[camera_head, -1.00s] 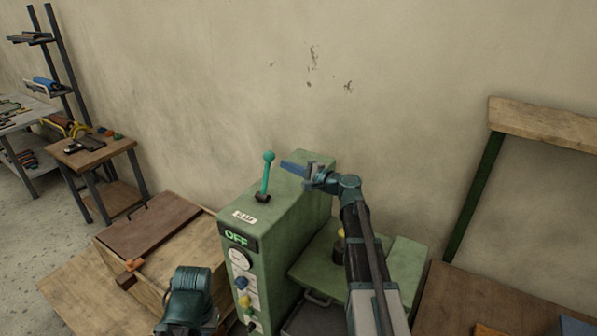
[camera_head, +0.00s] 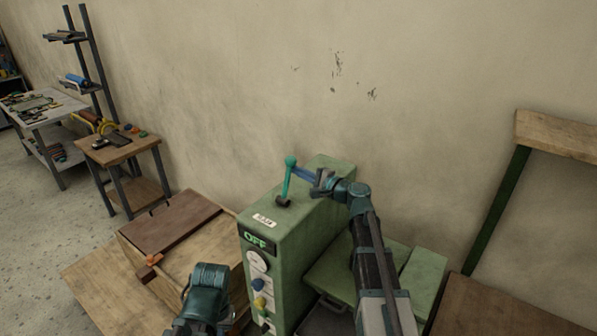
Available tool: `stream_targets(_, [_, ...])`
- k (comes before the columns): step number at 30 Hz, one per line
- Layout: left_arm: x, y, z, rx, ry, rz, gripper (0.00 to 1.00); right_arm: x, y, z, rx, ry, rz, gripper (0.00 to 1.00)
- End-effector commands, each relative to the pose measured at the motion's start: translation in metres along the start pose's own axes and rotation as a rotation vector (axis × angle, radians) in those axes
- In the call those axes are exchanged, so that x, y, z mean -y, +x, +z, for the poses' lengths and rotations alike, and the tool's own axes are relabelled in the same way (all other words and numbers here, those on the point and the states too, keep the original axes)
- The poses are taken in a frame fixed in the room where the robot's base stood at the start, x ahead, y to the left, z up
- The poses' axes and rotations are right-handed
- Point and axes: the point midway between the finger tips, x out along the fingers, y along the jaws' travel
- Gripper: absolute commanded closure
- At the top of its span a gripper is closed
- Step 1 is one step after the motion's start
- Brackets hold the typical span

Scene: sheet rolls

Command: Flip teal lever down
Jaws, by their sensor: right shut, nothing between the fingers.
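The teal lever (camera_head: 287,182) stands nearly upright on top of the green machine (camera_head: 283,240), with a round teal knob at its upper end. A lit "OFF" sign shows on the machine's front. My right gripper (camera_head: 298,172) is shut and empty. Its blue fingertips are at the lever's right side, just below the knob, and seem to touch it or come very close. My left arm (camera_head: 207,294) shows at the bottom, left of the machine; its gripper cannot be made out.
A wooden box with a brown lid (camera_head: 174,224) stands left of the machine. A small wooden table (camera_head: 118,151) and a workbench (camera_head: 42,108) are farther left. A wood-topped green frame (camera_head: 556,135) stands at right. The wall is behind the machine.

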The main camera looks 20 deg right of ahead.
Motion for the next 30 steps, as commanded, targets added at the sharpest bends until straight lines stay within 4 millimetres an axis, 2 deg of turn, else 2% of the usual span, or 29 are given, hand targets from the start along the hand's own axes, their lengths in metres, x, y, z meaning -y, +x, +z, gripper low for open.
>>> stream_targets(19, [0.0,-0.002,0.0,0.0,0.0,0.0,1.0,0.001,-0.003,0.017,0.002,-0.138,-0.021,1.0])
stream_targets(30, [0.0,0.0,0.0,0.0,0.0,0.0,1.0,-0.004,-0.008,0.049,0.003,-0.423,-0.062,1.0])
